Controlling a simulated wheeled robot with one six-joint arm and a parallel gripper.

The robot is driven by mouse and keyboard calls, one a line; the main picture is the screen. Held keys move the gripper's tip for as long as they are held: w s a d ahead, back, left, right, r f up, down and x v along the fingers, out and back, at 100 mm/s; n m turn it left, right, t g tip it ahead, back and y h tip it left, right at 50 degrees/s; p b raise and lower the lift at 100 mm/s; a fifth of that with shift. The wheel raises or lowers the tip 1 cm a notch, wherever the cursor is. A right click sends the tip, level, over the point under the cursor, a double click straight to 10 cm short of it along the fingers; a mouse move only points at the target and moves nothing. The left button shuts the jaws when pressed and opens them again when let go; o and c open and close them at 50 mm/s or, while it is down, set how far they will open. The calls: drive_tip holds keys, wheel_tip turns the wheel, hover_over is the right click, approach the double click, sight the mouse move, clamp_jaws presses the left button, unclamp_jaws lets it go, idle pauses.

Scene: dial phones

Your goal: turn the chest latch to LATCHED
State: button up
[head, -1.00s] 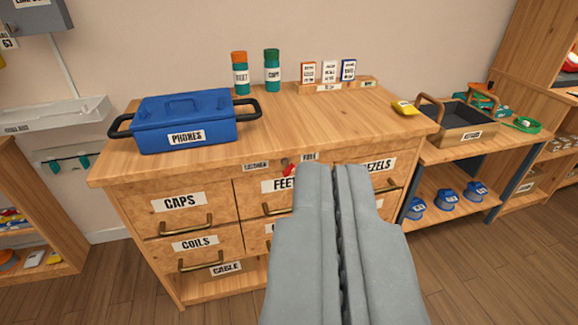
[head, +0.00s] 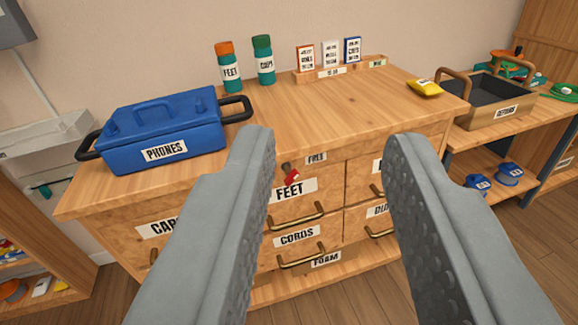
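The chest (head: 300,107) is a wooden drawer unit with labelled drawers and brass handles. Its latch (head: 290,173) is a small dark knob with a red tip on the front edge, above the drawer labelled FEET (head: 289,190). A label reading FREE (head: 316,158) sits just right of and above the latch. The latch's red tip points down and to the right; the other position label is hidden behind my left finger. My gripper (head: 325,145) is open and empty, its two fingers spread on either side of the latch in the picture, apparently short of the chest front.
A blue PHONES box (head: 164,150) with black handles stands on the chest's left top. Two bottles (head: 231,72), a card rack (head: 341,70) and a yellow item (head: 424,88) are further back. A side table (head: 515,118) stands right. The middle of the chest top is clear.

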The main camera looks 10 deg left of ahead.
drive_tip(key=w+f, duration=0.6)
drive_tip(key=w, duration=0.2)
drive_tip(key=m+y, duration=0.4)
drive_tip(key=y, duration=0.3)
approach(292, 181)
drive_tip(key=shift+g, duration=0.4)
drive_tip(key=x, duration=1)
drive_tip(key=shift+d+r, duration=0.1)
drive_tip(key=shift+r, duration=0.25)
clamp_jaws()
